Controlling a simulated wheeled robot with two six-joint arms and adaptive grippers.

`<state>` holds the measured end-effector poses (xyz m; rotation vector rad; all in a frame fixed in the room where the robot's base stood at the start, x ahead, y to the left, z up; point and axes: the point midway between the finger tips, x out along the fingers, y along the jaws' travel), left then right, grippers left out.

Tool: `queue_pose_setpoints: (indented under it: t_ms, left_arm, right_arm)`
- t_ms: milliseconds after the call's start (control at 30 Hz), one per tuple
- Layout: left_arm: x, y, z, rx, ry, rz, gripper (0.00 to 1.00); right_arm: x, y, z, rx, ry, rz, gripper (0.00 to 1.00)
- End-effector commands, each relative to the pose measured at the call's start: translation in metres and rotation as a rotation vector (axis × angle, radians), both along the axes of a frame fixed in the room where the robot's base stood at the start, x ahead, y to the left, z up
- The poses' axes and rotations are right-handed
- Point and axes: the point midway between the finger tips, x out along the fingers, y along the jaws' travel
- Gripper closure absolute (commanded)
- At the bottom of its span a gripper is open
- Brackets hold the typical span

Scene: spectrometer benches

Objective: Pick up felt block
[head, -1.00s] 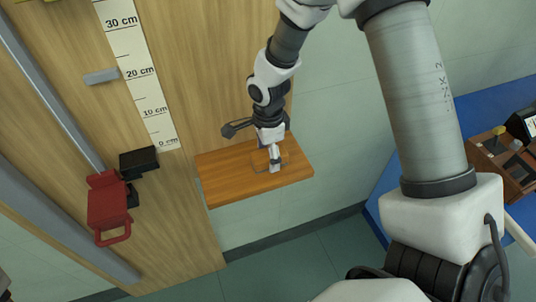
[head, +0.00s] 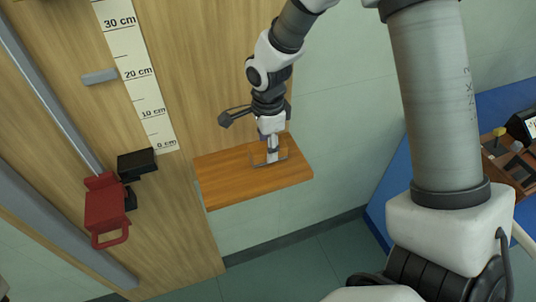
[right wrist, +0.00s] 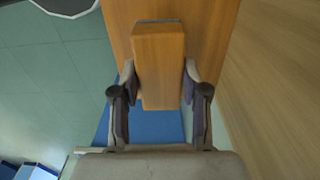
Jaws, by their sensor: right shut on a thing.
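The felt block (right wrist: 159,66) shows in the right wrist view as a wood-coloured bar with a thin grey layer at its far end. It lies between the two fingers of my right gripper (right wrist: 160,85), which is shut on its sides. In the head view my right gripper (head: 272,155) points down at the small wooden shelf (head: 225,190). The block is hard to make out there, and I cannot tell whether it touches the shelf. My left gripper is not in view.
A centimetre scale (head: 133,70) is on the wooden panel to the left. A red handled device (head: 105,208) and a black block (head: 137,163) stick out left of the shelf. A blue bench is at right.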

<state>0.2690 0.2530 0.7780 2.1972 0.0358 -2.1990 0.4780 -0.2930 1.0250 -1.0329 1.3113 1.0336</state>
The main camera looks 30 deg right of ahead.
Motion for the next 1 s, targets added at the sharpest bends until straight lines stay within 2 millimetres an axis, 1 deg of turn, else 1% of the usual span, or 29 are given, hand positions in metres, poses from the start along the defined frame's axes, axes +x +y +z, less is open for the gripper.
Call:
queue_pose_setpoints:
  t_ms: [33, 100, 167, 267, 300, 400, 600, 767, 1000]
  left_arm:
    - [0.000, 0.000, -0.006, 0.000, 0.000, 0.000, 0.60]
    - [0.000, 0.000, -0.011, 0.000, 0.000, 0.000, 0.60]
    - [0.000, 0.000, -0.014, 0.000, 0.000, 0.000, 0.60]
    - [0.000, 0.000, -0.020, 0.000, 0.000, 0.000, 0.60]
    - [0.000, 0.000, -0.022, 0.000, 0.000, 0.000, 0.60]
    - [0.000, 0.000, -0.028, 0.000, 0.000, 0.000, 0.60]
    - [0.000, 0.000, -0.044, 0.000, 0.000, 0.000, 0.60]
    - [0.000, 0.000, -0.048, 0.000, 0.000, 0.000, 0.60]
    - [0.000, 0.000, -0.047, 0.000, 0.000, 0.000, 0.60]
  right_arm:
    - [-0.008, 0.006, -0.002, -0.002, 0.000, 0.002, 0.90]
    - [-0.021, 0.014, -0.002, -0.003, 0.001, 0.003, 0.90]
    - [-0.033, 0.022, 0.000, -0.004, 0.001, 0.003, 0.90]
    - [-0.057, 0.038, 0.003, -0.006, 0.001, 0.003, 0.90]
    - [-0.068, 0.044, 0.004, -0.008, 0.001, 0.002, 0.90]
    - [-0.088, 0.058, 0.006, -0.008, -0.001, 0.003, 0.90]
    - [-0.120, 0.079, 0.009, -0.010, -0.001, 0.003, 0.90]
    - [-0.131, 0.088, 0.012, -0.004, 0.001, 0.002, 0.90]
    - [-0.133, 0.089, 0.014, -0.001, 0.000, 0.000, 0.90]
